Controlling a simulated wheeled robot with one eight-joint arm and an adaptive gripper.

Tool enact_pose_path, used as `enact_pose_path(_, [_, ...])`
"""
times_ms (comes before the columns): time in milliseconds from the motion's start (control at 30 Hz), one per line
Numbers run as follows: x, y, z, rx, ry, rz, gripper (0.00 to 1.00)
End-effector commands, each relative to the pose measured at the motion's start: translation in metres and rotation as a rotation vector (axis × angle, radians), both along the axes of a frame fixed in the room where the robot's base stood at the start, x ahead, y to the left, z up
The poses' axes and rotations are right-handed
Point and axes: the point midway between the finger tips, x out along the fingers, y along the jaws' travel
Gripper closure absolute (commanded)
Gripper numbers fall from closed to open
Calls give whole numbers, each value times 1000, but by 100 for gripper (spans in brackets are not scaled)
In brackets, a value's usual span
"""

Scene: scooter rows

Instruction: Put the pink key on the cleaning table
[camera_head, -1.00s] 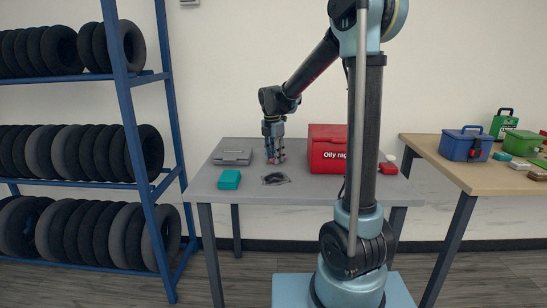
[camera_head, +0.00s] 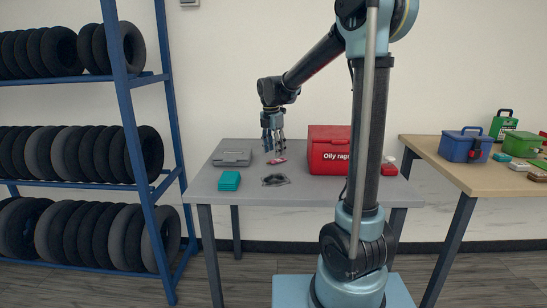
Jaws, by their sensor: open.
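The pink key (camera_head: 277,161) lies on the grey table (camera_head: 318,189), near its back middle. My gripper (camera_head: 273,150) is open and empty just above the key, fingers pointing down, with a small gap between them and the key. The key is small in this view and its shape is hard to make out. The grey table stands against the wall; no label shows on it, but a red box marked "Oily rags" (camera_head: 328,157) stands on its right part.
A grey case (camera_head: 231,157), a teal box (camera_head: 229,181) and dark goggles (camera_head: 275,180) lie around the key. A blue tyre rack (camera_head: 130,110) stands at left. A wooden table (camera_head: 470,173) with several coloured boxes is at right. My arm column hides part of the grey table.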

Motion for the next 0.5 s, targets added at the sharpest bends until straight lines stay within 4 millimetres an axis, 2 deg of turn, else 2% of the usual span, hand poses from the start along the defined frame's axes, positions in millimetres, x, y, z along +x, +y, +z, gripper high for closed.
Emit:
enact_pose_path(100, [-2, 2, 23, 0, 0, 1, 51])
enact_pose_path(300, [-4, 4, 57, 0, 0, 0, 51])
enact_pose_path(500, [-5, 5, 76, 0, 0, 0, 51])
